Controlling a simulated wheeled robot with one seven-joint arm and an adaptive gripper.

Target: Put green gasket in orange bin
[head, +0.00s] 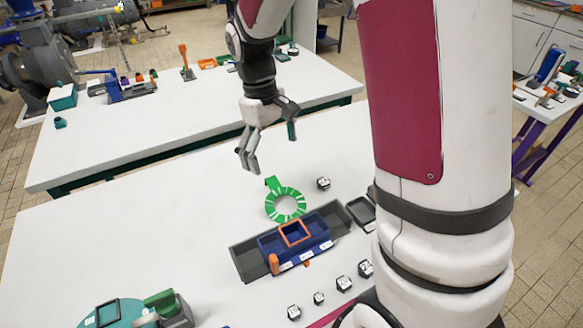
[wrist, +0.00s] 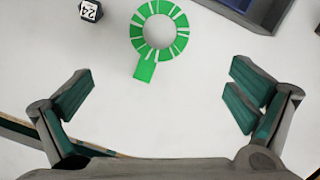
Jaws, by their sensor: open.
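The green gasket (head: 272,208) is a flat ring with pale radial marks and a short tab. It lies on the white table, and in the wrist view the gasket (wrist: 147,70) is ahead of the jaws with its tab toward me. The orange bin (head: 301,241) shows as a small square orange rim inside a blue tray, just in front of the gasket in the head view. Its inside is hard to make out. My gripper (head: 270,149) is open and empty above the table, behind the gasket; its spread fingers (wrist: 160,94) show in the wrist view.
The blue tray (head: 267,247) sits in a dark grey tray (head: 242,262), with an orange upright piece at its front. A black numbered block (head: 323,184) is right of the gasket; it also shows in the wrist view (wrist: 90,11). Several similar blocks lie in front.

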